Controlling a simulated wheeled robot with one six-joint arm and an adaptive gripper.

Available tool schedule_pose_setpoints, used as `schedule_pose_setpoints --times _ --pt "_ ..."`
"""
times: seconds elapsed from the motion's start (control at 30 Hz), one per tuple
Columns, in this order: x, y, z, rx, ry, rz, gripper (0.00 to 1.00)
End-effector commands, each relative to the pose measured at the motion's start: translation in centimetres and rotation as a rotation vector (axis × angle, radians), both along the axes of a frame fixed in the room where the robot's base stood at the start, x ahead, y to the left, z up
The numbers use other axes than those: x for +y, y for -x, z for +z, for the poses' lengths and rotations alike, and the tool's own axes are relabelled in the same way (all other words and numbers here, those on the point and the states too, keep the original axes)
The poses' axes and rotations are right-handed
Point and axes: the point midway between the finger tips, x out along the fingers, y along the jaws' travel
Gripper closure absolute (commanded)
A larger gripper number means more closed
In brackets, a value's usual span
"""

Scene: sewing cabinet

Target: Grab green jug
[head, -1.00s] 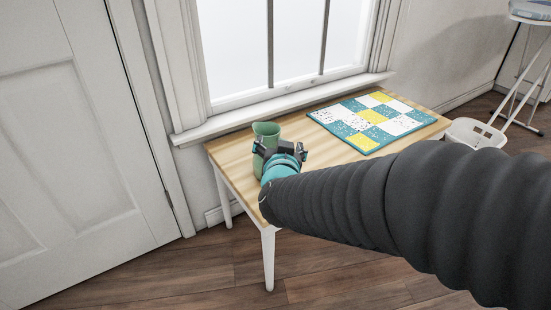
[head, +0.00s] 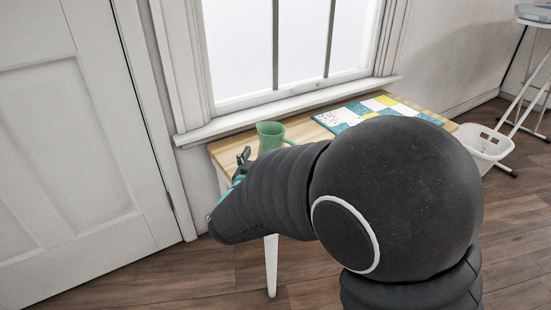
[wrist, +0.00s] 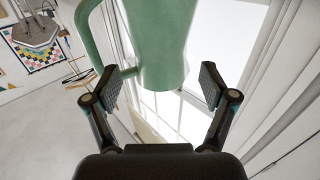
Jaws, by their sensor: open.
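The green jug (head: 270,136) stands upright on the wooden table (head: 222,154), at its left part near the window. My arm hides its lower part in the head view. My gripper (head: 243,157) is at the table's left edge, to the left of the jug and nearer to me; one dark finger shows there. In the wrist view my gripper (wrist: 164,88) is open, its two fingers apart and empty. The jug (wrist: 160,40) fills the top middle of that view, with one end in line with the gap between the fingertips. Its handle (wrist: 97,45) is at the left, near the left finger.
A patchwork mat (head: 350,113) in teal, white and yellow lies on the table's right part, partly behind my arm. The window sill (head: 240,122) runs behind the table. A white basket (head: 489,146) and a stool (head: 535,60) stand at the right. A door (head: 90,130) is at the left.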

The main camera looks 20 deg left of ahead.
Motion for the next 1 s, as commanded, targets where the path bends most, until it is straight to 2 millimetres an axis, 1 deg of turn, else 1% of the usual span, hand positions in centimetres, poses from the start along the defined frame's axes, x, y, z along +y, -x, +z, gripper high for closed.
schedule_pose_setpoints --times 0.03,0.27,0.5,0.6,0.87,0.9,0.97,1.0 --pt "0.0 -0.5 0.0 -0.001 -0.001 -0.002 0.16" --pt "0.0 -1.9 0.0 0.000 -0.001 -0.001 0.16" --pt "0.1 -5.2 0.1 -0.001 -0.001 -0.001 0.16" --pt "0.1 -6.0 0.1 0.001 0.000 0.000 0.16" --pt "0.2 -6.3 0.2 0.000 -0.001 0.001 0.16" --pt "0.2 -6.3 0.2 0.000 -0.001 0.001 0.19" --pt "0.2 -6.3 0.2 0.000 -0.001 0.001 0.34" --pt "0.2 -6.3 0.2 0.000 -0.001 0.001 0.44"
